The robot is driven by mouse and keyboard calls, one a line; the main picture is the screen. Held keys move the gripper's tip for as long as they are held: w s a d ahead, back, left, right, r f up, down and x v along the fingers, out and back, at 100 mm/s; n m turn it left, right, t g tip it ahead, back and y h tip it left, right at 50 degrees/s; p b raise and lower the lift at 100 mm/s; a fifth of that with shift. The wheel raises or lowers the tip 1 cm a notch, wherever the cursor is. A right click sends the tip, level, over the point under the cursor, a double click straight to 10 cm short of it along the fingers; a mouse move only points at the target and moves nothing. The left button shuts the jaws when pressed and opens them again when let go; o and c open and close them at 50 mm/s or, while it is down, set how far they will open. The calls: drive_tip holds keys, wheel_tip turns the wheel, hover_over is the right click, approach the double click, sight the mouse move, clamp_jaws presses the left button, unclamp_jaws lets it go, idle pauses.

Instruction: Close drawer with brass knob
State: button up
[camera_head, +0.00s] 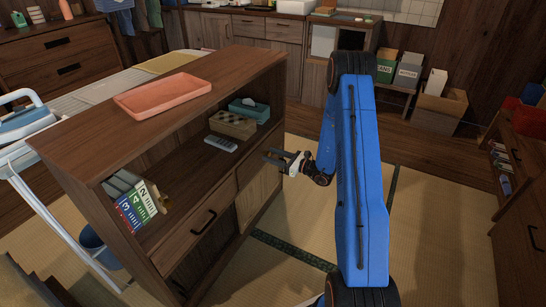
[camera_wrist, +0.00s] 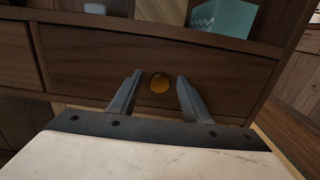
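The drawer with the brass knob has a dark wooden front (camera_wrist: 95,62) that fills the middle of the wrist view. The round brass knob (camera_wrist: 159,83) is near its centre. I cannot tell how far out the drawer stands.
The cabinet (camera_head: 85,140) has another drawer with a black handle (camera_head: 203,222) to the left. Its open shelf holds books (camera_head: 140,205), a remote (camera_head: 220,143), a patterned box (camera_head: 232,124) and a teal tissue box (camera_head: 249,109). A pink tray (camera_head: 163,95) lies on top. Tatami floor (camera_head: 440,220) is clear at right.

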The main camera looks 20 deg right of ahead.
drive_tip(key=v, duration=1.7)
drive_tip(key=shift+d, duration=0.2)
drive_tip(key=shift+s, duration=0.15)
drive_tip(key=s+a+r+n+g+y, duration=0.1)
drive_tip(key=s+a+r+n+g, duration=0.55)
drive_tip(key=a+r+n, duration=0.35)
drive_tip(key=s+a+r+n+g+y, duration=0.1)
drive_tip(key=s+a+r+n+g, duration=0.5)
drive_tip(key=a+r, duration=0.45)
drive_tip(key=s+r+n+t+h, duration=0.1)
drive_tip(key=s+r+n+h, duration=0.2)
drive_tip(key=s, duration=0.4)
drive_tip(key=s+r+n+t+h, duration=0.1)
drive_tip(key=s+r+n+h, duration=0.2)
drive_tip(key=s+n+h, duration=0.2)
drive_tip(key=s+r+n+t+h, duration=0.1)
drive_tip(key=s+r+n+h, duration=0.2)
drive_tip(key=s, duration=0.8)
drive_tip(key=shift+d+r+n+h, duration=0.15)
drive_tip(key=shift+d+n+h, duration=0.3)
drive_tip(key=shift+n+h, duration=0.4)
